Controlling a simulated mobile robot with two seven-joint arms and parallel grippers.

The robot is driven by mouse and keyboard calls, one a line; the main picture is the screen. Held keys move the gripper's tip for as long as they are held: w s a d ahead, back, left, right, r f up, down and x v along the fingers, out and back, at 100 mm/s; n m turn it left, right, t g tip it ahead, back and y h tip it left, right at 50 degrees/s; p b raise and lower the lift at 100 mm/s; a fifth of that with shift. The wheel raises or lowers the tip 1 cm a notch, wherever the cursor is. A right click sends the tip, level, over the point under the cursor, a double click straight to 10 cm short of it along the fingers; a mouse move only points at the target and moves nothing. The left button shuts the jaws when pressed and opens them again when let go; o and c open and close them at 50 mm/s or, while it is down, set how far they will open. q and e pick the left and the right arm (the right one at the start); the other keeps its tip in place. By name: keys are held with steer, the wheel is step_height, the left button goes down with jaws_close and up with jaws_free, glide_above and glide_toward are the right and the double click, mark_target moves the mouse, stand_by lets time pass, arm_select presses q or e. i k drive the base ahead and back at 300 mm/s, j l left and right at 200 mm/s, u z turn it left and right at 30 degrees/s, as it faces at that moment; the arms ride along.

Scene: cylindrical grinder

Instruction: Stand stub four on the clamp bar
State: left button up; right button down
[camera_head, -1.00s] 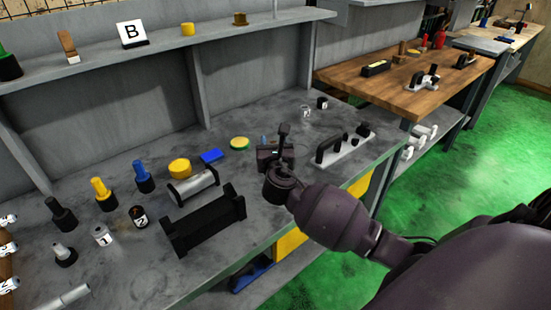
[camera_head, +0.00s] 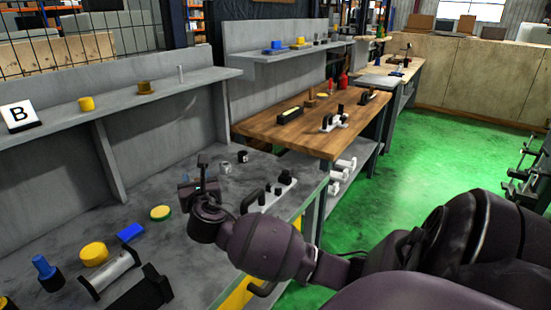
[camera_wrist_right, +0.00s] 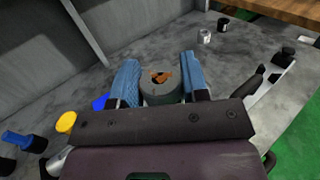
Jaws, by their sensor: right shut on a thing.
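My right gripper (camera_head: 195,180) is above the bench, left of the clamp bar. In the right wrist view its blue fingers (camera_wrist_right: 160,78) are closed on both sides of a short grey cylinder (camera_wrist_right: 160,93), with an orange-brown mark on its top. I cannot read a number on it. The hand hides its lower part, and the head view barely shows it. The clamp bar (camera_head: 278,192), a pale bar with a black handle and black knobs, lies near the bench's right edge; it also shows in the right wrist view (camera_wrist_right: 282,71). My left gripper is not in view.
Two small labelled cylinders, one black-topped (camera_head: 242,156) and one pale (camera_head: 225,168), stand behind the clamp bar. A green-rimmed yellow disc (camera_head: 161,213), blue block (camera_head: 130,232), yellow cylinder (camera_head: 94,254) and black-ended roller (camera_head: 112,271) lie to the left. Bare bench lies around the disc.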

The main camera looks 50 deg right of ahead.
mark_target(277, 191)
steer(key=l, duration=1.7)
